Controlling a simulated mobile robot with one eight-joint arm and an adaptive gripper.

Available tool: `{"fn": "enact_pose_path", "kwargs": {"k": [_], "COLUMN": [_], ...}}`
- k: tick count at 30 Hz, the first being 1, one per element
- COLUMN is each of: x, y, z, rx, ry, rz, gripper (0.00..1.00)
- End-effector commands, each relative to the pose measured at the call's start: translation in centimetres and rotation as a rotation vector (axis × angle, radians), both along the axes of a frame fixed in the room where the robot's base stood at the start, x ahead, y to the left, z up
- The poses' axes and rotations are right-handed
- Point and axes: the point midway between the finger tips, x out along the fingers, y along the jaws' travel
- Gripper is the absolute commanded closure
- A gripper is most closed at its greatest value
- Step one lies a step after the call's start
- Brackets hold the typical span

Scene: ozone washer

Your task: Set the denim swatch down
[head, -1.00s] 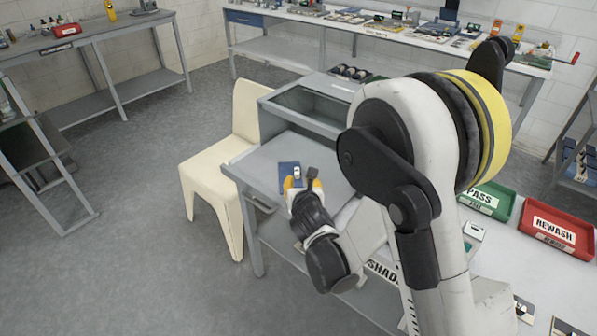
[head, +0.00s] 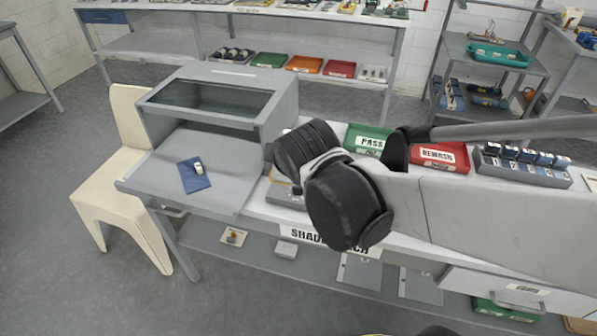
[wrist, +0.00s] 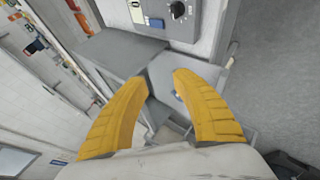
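The denim swatch (head: 187,181) is a dark blue piece lying flat on the grey sloping-hood booth's bare front surface (head: 225,165). A small pale object (head: 198,168) rests on the swatch. In the wrist view my gripper (wrist: 162,76) has its two yellow fingers apart with nothing held between them. In the head view my arm's dark wrist hides most of the gripper, which is to the right of the swatch and clear of it. In the wrist view a small blue patch shows beside the right finger; I cannot tell whether it is the swatch.
A cream chair (head: 125,190) stands against the booth's left side. A green PASS tray (head: 367,139) and a red REWASH tray (head: 439,157) sit on the bench to the right, near my arm. A rack of small blue-topped items (head: 522,165) stands beyond them. Floor at the left is clear.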

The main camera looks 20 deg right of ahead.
Motion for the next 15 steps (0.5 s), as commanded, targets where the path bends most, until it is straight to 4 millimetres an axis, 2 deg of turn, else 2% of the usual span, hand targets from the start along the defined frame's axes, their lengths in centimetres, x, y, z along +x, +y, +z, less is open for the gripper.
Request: {"fn": "enact_pose_path", "kwargs": {"k": [1, 6, 10, 15], "x": [-2.5, -9.3, -12.5, -13.9], "y": [-1.1, -2.8, -3.1, -3.1], "z": [0.3, 0.4, 0.0, -0.2], "rx": [0.123, 0.504, 0.678, 0.761], "ry": [0.023, 0.093, 0.124, 0.139], "rz": [-0.126, -0.525, -0.723, -0.822], "gripper": [0.68, 0.68, 0.68, 0.68]}}
